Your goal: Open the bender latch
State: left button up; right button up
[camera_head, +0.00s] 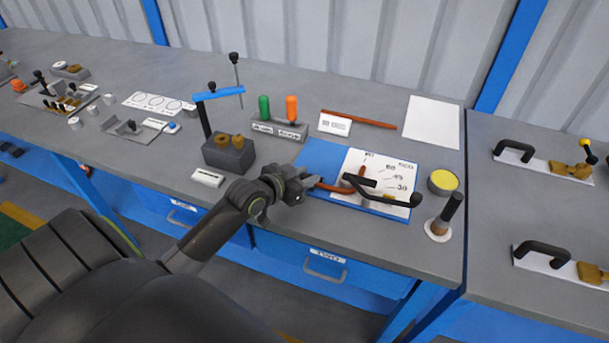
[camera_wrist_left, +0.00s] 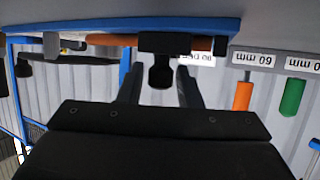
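The bender sits on a blue plate (camera_head: 319,158) with a white dial face (camera_head: 386,168) showing angle marks, at the bench's front. A copper-coloured tube (camera_head: 328,187) lies across it, with long black handles (camera_head: 398,200) reaching right. My left gripper (camera_head: 306,186) is at the bender's left side, near the tube's end. In the left wrist view its two fingers (camera_wrist_left: 161,90) are apart. A black block with a short knob (camera_wrist_left: 160,73), which looks like the latch, shows between the fingertips. I cannot tell whether they touch it. My right gripper is not in view.
A block with green and orange handles (camera_head: 280,127) stands behind the gripper. A grey vise-like block with a blue lever (camera_head: 229,153) is to the left. A yellow-topped tin (camera_head: 443,182) and an upright black-handled tool (camera_head: 446,215) stand right of the bender.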

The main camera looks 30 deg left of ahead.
pick_arm(q)
grip_shut()
jog(key=shift+s, duration=0.15)
jog(key=shift+s+d+p, duration=0.15)
jog(key=shift+s+p, duration=0.2)
jog(key=shift+s, duration=0.3)
jog(key=shift+s+d+p, duration=0.15)
jog(key=shift+s+p, duration=0.2)
jog(key=shift+s, duration=0.25)
jog(key=shift+f, duration=0.15)
jog(key=shift+c, duration=0.4)
grip_release()
jog(key=o, duration=0.4)
jog(key=shift+s, duration=0.2)
jog(key=shift+c, duration=0.2)
